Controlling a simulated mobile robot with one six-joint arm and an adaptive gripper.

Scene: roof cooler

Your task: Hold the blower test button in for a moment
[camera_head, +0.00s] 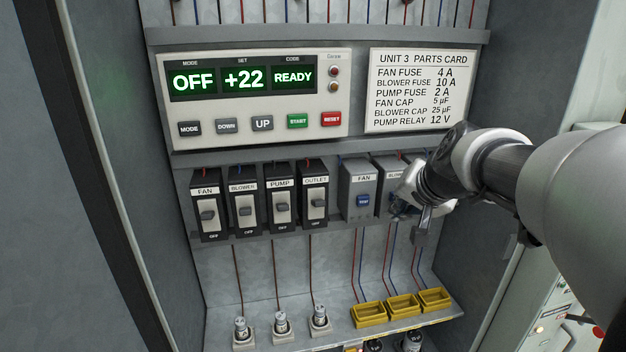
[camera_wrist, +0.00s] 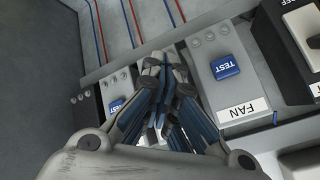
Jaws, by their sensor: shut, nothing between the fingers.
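The blower test block (camera_head: 392,169) is a grey module to the right of the fan test block (camera_head: 359,187) in the head view. Its label is partly covered by my gripper, and its button is hidden. My gripper (camera_head: 400,207) is shut and empty, with its fingertips in front of the lower part of the blower block. In the wrist view my gripper (camera_wrist: 166,78) covers the space between two blue TEST buttons, and I cannot tell whether the tips touch anything. The fan button (camera_wrist: 226,67) shows clearly beside the fingers.
The control panel (camera_head: 255,96) reads OFF, +22 and READY. Several black breakers (camera_head: 243,206) stand left of the test blocks. A parts card (camera_head: 420,91) hangs above. Yellow holders (camera_head: 369,314) and fuses (camera_head: 281,325) sit on the shelf below.

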